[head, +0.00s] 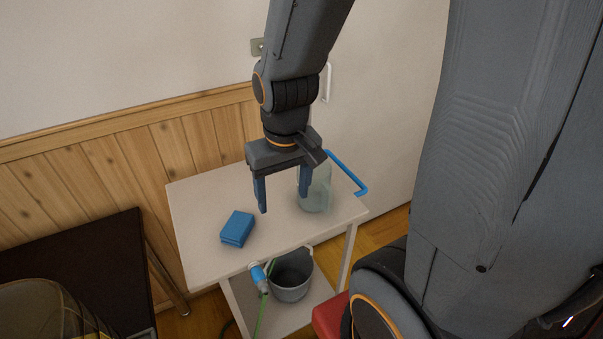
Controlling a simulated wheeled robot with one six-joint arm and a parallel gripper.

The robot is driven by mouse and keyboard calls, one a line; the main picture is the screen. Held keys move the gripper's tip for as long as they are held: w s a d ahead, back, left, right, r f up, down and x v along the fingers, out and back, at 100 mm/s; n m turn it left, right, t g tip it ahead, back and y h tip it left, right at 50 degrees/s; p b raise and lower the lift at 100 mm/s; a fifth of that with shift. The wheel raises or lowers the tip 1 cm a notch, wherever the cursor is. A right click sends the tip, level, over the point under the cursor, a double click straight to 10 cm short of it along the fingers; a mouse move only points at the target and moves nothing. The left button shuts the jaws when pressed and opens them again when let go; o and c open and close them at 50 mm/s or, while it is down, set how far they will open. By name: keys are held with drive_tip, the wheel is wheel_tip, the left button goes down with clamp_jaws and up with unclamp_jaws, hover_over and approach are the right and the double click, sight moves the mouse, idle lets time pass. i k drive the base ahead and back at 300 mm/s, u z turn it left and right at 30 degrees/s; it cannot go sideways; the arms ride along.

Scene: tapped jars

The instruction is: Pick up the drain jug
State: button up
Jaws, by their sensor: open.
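A clear, pale greenish vessel (318,197), which looks like the drain jug, stands upright on the right part of a white cart top (205,248). My gripper (283,203) points down over the cart with its two blue-grey fingers apart and nothing between them. Its right finger overlaps the jug's left side in the picture; I cannot tell whether they touch. The jug's upper part is partly hidden behind my gripper.
A blue sponge-like block (237,228) lies on the cart's left part. A grey bucket (291,277) stands on the lower shelf beside a blue hose fitting (259,275) with a green hose. A blue bar handle (348,174) is at the cart's right edge. A dark panel (80,270) stands left.

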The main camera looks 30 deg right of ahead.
sight(320, 195)
drive_tip(key=z, duration=0.45)
drive_tip(key=k, duration=1.1)
drive_tip(key=u, duration=0.55)
drive_tip(key=i, duration=0.2)
drive_tip(key=z, duration=0.15)
